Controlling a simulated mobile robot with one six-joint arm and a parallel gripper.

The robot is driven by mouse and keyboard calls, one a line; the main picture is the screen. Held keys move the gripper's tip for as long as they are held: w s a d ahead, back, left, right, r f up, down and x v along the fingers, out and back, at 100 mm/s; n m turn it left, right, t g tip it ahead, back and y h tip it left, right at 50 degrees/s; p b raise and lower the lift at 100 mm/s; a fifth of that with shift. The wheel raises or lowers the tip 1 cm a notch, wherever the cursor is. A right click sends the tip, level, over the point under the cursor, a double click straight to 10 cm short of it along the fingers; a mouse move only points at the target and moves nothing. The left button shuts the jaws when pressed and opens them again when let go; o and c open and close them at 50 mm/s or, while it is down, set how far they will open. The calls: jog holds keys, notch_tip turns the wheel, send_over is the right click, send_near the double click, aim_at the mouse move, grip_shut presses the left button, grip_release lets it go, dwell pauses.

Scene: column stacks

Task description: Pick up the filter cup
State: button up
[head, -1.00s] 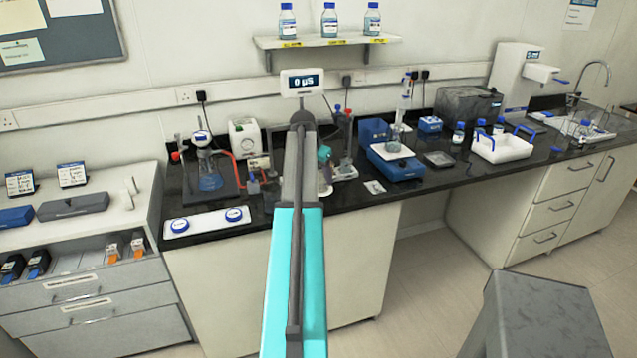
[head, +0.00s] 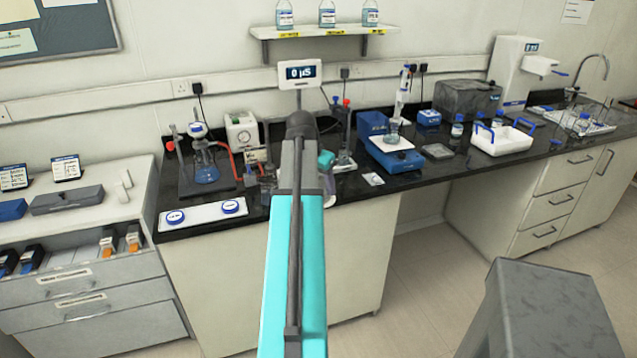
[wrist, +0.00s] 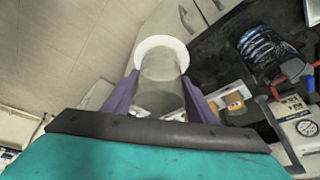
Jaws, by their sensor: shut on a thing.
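The filter cup (wrist: 162,75) is a cloudy, see-through cup with a wide white rim, seen in the wrist view. My gripper (wrist: 160,98) has purple fingers on both sides of the cup and is shut on it. The cup shows against the cabinet front and floor, clear of the objects on the bench. The cup itself is hard to make out there.
A white tray (head: 503,140) stands farther right. A grey stool (head: 545,310) is at the front right; open floor lies before it.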

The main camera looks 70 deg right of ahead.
jog(key=shift+s+a+r, duration=0.1)
jog(key=shift+s+a, duration=0.2)
jog(key=shift+a, duration=0.35)
jog(key=shift+s+a+r, duration=0.1)
jog(key=shift+s+a, duration=0.15)
jog(key=shift+a, duration=0.35)
jog(key=shift+w+a, duration=0.1)
jog(key=shift+w, duration=0.1)
jog(key=w+a+n+t+y, duration=0.15)
jog(key=w+a+n, duration=0.45)
jog(key=w+a, duration=0.95)
jog(key=w+a+n+t, duration=0.4)
jog(key=w+a, duration=0.7)
jog(key=w, duration=0.9)
jog(key=w+a+n+y, duration=0.1)
jog(key=w+a+n, duration=0.2)
jog(key=a, duration=1)
jog(key=w+a+r+n+y, duration=0.1)
jog(key=w+a+n, duration=0.3)
jog(key=a, duration=0.9)
jog(key=w+a+n+y, duration=0.1)
jog(key=w+a+n, duration=0.2)
jog(key=a, duration=0.9)
jog(key=shift+w+a+r+n, duration=0.25)
jog(key=shift+a+n, duration=0.15)
jog(key=shift+n, duration=0.1)
